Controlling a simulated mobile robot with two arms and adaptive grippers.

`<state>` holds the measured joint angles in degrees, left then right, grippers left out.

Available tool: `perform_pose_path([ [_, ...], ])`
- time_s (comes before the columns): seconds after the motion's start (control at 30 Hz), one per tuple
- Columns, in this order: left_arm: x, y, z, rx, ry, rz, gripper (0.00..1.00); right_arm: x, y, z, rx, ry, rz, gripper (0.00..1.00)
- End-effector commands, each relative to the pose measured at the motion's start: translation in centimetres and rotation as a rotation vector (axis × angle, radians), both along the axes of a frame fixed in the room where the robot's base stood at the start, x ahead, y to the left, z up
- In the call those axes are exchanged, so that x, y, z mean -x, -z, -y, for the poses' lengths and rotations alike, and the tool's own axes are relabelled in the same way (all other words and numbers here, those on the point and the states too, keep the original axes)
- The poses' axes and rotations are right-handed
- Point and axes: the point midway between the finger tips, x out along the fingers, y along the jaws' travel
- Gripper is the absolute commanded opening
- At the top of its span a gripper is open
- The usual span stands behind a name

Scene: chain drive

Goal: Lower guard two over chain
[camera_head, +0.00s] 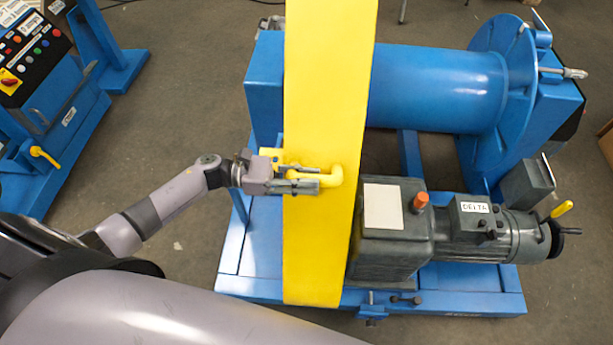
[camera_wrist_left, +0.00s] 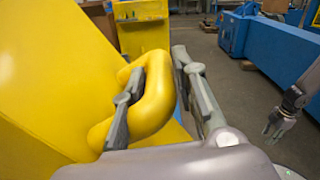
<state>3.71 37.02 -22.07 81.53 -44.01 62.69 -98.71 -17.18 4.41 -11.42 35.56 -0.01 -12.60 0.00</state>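The yellow guard (camera_head: 325,90) is a long, broad, flat piece that stands tall across the middle of the head view, and it fills the left of the left wrist view (camera_wrist_left: 50,80). Its thick yellow handle (camera_head: 334,176) sticks out toward me. My left gripper (camera_head: 305,178) is at this handle. In the left wrist view one finger passes inside the handle (camera_wrist_left: 160,100) loop and the other lies along its outer side, so the fingers close on the bar. A grey two-fingered part, seemingly my right gripper (camera_wrist_left: 283,118), shows small at the right there. The chain is hidden.
A blue drum (camera_head: 435,85) stands behind and right of the guard. A grey gearmotor (camera_head: 485,228) sits on the blue base (camera_head: 470,300) to the right. A control panel (camera_head: 30,45) stands at far left. Bare floor (camera_head: 160,100) lies left of the guard.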

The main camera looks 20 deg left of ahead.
Motion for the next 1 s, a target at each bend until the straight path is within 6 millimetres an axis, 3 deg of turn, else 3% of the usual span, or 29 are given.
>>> perform_pose_path([
  [0.37,0.0,0.0,0.0,0.000,0.000,0.000,0.00,0.0,0.0,0.0,0.000,-0.001,0.000,0.35],
  [0.83,0.0,0.1,0.0,0.000,0.000,-0.001,0.00,0.0,0.1,0.4,0.004,-0.003,0.000,0.35],
  [1.0,-1.6,0.9,-0.4,0.004,0.000,-0.014,0.00,0.0,2.1,0.4,0.004,-0.003,0.000,0.35],
])
